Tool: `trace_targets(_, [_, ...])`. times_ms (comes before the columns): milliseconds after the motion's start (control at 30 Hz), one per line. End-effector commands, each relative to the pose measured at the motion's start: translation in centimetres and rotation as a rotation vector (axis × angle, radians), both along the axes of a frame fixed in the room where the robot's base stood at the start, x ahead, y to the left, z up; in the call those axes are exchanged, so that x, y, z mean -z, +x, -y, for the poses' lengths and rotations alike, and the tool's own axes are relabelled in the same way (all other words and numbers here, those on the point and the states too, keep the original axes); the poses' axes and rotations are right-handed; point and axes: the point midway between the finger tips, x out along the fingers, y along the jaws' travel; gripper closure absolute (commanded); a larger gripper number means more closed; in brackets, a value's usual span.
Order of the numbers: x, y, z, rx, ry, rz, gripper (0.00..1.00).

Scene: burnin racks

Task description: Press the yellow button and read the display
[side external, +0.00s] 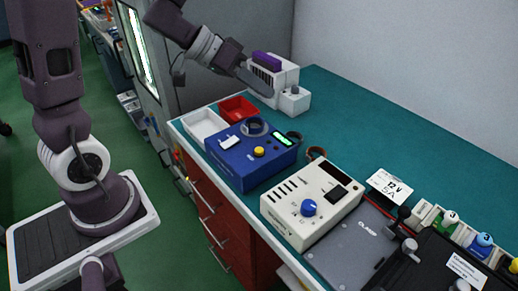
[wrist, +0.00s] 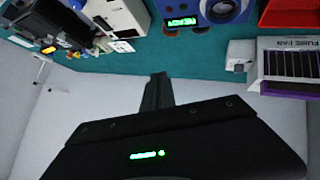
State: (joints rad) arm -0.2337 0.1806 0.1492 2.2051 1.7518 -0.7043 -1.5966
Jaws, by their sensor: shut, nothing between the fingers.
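The yellow button (side external: 259,151) is on top of the blue box (side external: 240,178), near its front edge. The box also has a dark round part, a white label and a small green-lit display (side external: 283,140). In the wrist view the blue box (wrist: 243,16) is at the top edge, and its display (wrist: 182,21) reads "READY" in green, upside down. The yellow button is not visible there. My gripper (side external: 268,92) is shut and empty, above and behind the blue box, close to the white unit. Its closed fingers (wrist: 158,80) also show in the wrist view.
A white unit with a purple part (side external: 291,101) stands behind the blue box. A cream box with a blue knob (side external: 309,207) stands at right. Teal bench top (side external: 350,120) is clear behind.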

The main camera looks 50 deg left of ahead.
Motion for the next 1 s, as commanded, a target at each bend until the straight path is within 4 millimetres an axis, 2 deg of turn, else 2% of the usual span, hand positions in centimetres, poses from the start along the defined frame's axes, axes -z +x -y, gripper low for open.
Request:
trace_targets(100, [2.0, -1.8, 0.7, 0.061, -0.079, -0.122, 1.00])
trace_targets(200, [2.6, -2.6, 0.9, 0.082, -0.108, -0.171, 1.00])
trace_targets(533, [2.7, -2.8, 1.0, 0.087, -0.114, -0.180, 1.00])
trace_targets(633, [3.3, -2.8, 1.0, 0.086, -0.115, -0.183, 1.00])
trace_targets(1000, [8.5, -2.8, 1.0, 0.085, -0.116, -0.184, 1.00])
